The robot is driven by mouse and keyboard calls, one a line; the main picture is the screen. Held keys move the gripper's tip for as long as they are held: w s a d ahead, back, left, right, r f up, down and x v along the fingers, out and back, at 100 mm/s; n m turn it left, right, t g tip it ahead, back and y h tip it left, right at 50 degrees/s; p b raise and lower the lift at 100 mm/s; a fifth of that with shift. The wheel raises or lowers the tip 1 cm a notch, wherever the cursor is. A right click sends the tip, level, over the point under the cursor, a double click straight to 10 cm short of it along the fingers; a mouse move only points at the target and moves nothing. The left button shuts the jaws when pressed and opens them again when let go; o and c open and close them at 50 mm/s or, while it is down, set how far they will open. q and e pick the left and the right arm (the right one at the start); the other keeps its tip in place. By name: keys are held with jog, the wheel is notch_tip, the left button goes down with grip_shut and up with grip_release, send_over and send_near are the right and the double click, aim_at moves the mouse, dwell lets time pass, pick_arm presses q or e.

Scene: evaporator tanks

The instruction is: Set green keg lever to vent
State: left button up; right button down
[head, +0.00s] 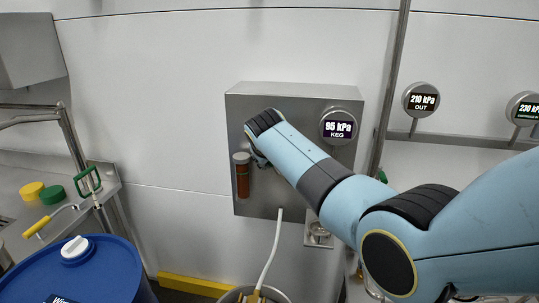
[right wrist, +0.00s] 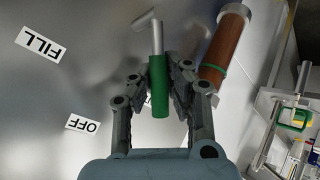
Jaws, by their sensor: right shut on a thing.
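The green keg lever (right wrist: 159,88) has a metal stem and a green grip. It shows in the right wrist view between the fingers of my right gripper (right wrist: 163,72), which is shut on the green grip. The labels FILL (right wrist: 42,45) and OFF (right wrist: 82,124) are on the metal panel to the left of the lever. A third label (right wrist: 208,149) is mostly hidden behind a finger. In the head view my right arm crosses the keg panel (head: 285,98) and hides the lever. My left gripper is not in view.
A brown cylinder (head: 242,180) is beside my right gripper on the panel. The 95 kPa KEG gauge (head: 338,127) is right of my forearm. A blue drum (head: 85,270) and a bench with a green handle (head: 87,180) are at left. The white wall between is clear.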

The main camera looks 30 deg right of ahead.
jog(key=shift+w+a+f+n+g+h, duration=0.1)
jog(key=shift+a+f+n+g+h, duration=0.1)
jog(key=shift+f+n+g+h, duration=0.15)
jog(key=shift+w+h+b, duration=0.1)
jog(key=shift+h+b, duration=0.25)
jog(key=shift+b, duration=0.15)
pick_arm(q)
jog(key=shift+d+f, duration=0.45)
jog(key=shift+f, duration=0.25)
pick_arm(e)
jog(key=shift+a+f, duration=0.1)
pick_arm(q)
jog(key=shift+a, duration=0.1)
pick_arm(e)
jog(key=shift+g, duration=0.25)
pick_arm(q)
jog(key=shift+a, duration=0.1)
pick_arm(e)
jog(key=c, duration=1.2)
grip_release()
jog(key=shift+c, duration=0.2)
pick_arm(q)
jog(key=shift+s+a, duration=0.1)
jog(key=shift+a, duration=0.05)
pick_arm(e)
jog(key=shift+a, duration=0.1)
